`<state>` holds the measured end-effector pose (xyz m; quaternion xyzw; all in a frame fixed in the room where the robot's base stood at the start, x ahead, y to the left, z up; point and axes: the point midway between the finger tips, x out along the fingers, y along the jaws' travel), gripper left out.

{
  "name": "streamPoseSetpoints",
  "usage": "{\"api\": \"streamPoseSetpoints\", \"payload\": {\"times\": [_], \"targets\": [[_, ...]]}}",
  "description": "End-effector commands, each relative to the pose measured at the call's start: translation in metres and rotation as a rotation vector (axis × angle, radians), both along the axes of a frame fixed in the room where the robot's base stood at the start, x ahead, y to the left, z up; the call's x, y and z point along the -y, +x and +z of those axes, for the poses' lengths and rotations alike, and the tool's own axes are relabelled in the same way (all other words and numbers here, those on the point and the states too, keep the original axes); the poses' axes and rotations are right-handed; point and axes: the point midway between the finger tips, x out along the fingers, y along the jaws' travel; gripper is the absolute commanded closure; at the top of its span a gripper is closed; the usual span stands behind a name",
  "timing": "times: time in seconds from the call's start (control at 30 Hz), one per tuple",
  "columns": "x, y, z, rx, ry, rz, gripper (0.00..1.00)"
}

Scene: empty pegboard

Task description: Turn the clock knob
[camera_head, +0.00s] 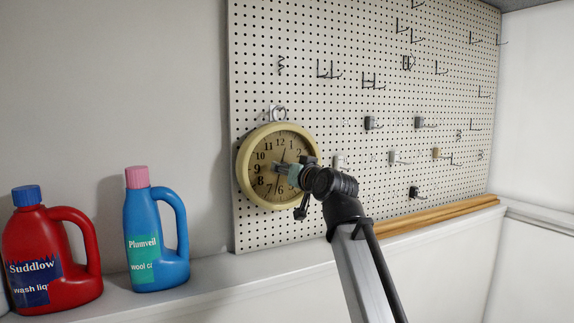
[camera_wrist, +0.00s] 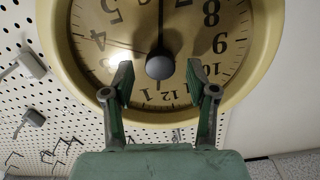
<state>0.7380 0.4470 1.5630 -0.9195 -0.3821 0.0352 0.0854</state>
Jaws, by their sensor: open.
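A round clock (camera_head: 246,172) with a pale yellow rim and a tan numbered face hangs on the pegboard. In the wrist view the clock (camera_wrist: 262,45) fills the upper part and appears upside down. A grey round knob (camera_wrist: 160,67) sits at the centre of its face. My gripper (camera_wrist: 165,80) is open in front of the face, with one finger on each side of the knob and visible gaps between. In the head view my gripper (camera_head: 283,170) hides the knob and part of the dial.
The pegboard (camera_head: 340,40) carries several hooks. A red bottle (camera_head: 65,265) and a blue bottle (camera_head: 150,235) stand on the ledge (camera_head: 210,288) at left. Wooden strips (camera_head: 440,213) lie along the pegboard's foot at right.

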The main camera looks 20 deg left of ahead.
Motion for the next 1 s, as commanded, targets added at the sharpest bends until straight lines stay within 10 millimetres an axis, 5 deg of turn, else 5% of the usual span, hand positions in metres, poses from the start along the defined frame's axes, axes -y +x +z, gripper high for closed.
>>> {"api": "streamPoseSetpoints", "payload": {"times": [0.37,0.5,0.53,1.0], "targets": [[-0.0031,0.0028,-0.0008,-0.001,-0.001,0.000,0.46],[-0.0031,0.0027,-0.0006,-0.001,-0.001,0.000,0.95],[-0.0031,0.0027,-0.0006,-0.001,-0.001,0.000,1.00],[-0.0035,0.0033,-0.0030,0.046,-0.044,0.000,1.00]]}}
